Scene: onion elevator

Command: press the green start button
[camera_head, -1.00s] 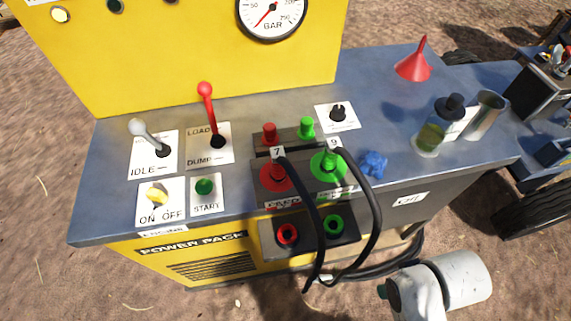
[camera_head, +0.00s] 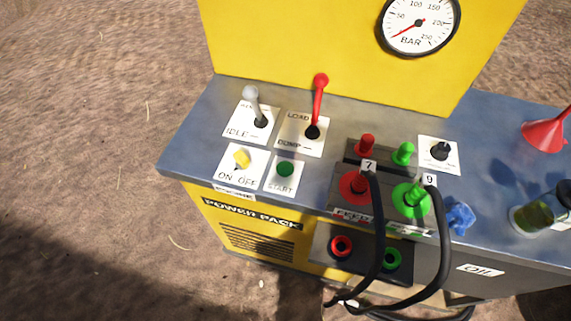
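The green start button (camera_head: 285,169) sits on a white plate marked START (camera_head: 281,187), near the front edge of the bench top. It is a small round dome, fully visible with nothing over it. My gripper is not in this view, so its opening and its place relative to the button cannot be seen.
Left of the button is the yellow ON OFF switch (camera_head: 241,157). Behind stand the grey idle lever (camera_head: 252,100) and red load/dump lever (camera_head: 319,98). Right are red and green couplings with black hoses (camera_head: 443,240). Bare ground lies left of the power pack (camera_head: 250,225).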

